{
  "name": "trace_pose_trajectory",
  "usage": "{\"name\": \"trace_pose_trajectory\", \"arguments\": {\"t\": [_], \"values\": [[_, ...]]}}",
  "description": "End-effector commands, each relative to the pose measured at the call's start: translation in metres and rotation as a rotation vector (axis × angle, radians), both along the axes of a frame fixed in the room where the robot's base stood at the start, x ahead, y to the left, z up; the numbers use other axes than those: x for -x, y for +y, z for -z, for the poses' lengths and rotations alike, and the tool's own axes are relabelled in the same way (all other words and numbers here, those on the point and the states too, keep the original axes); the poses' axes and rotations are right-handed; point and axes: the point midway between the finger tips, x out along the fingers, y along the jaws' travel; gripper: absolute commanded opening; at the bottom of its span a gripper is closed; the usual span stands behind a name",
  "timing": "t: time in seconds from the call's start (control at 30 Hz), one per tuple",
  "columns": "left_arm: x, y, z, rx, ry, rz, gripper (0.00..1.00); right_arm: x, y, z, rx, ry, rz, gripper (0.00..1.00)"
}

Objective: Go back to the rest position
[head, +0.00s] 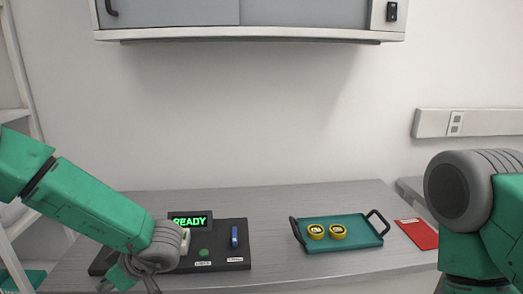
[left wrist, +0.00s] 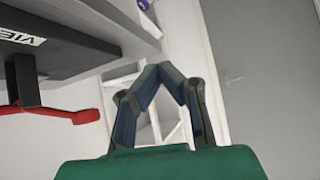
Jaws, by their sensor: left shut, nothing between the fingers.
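My left gripper (head: 128,280) is low at the left of the head view, partly cut off by the bottom edge, in front of the black instrument panel (head: 240,262). In the left wrist view its fingers (left wrist: 160,72) meet at the tips with nothing between them. The panel carries a display (head: 190,221) reading READY in green, a green button (head: 204,252) and a blue lever (head: 235,236). My left arm hides the panel's left part. My right arm stands at the right edge of the head view; its gripper is out of view.
A teal tray (head: 356,238) with black handles holds two yellow ringed pieces (head: 316,231) on the grey table (head: 280,200). A red clipboard (head: 418,233) lies to its right. A cabinet (head: 300,12) hangs above. The left wrist view shows a red lever (left wrist: 85,116) near a table edge.

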Motion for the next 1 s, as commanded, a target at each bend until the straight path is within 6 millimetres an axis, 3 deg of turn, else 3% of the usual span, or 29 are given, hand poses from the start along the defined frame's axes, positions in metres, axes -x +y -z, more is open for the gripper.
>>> {"name": "trace_pose_trajectory", "arguments": {"t": [0.27,0.37,0.47,0.5,0.63,0.8,0.9,1.0], "values": [[0.006,-0.01,0.086,-0.016,-0.028,0.362,0.0,0.001,0.0,0.031,0.0,0.001,0.0,0.0],[0.02,-0.022,0.132,0.018,-0.001,0.561,0.0,0.001,0.0,0.047,0.0,0.001,0.0,0.0],[0.055,-0.041,0.192,0.103,0.083,0.809,0.0,0.001,0.0,0.068,0.0,0.001,0.0,0.0],[0.076,-0.049,0.214,0.151,0.132,0.904,0.0,0.001,0.0,0.076,0.0,0.001,0.0,0.0],[0.153,-0.064,0.268,0.318,0.317,1.145,0.0,0.002,0.0,0.097,0.0,0.002,0.0,0.0],[0.242,-0.068,0.297,0.5,0.54,1.316,0.0,0.002,0.0,0.114,0.0,0.001,0.0,0.0],[0.273,-0.066,0.301,0.563,0.622,1.361,0.0,0.002,0.0,0.119,0.0,0.001,0.0,0.0],[0.288,-0.064,0.301,0.595,0.664,1.38,0.0,0.002,0.0,0.12,0.0,0.001,0.0,0.0]]}}
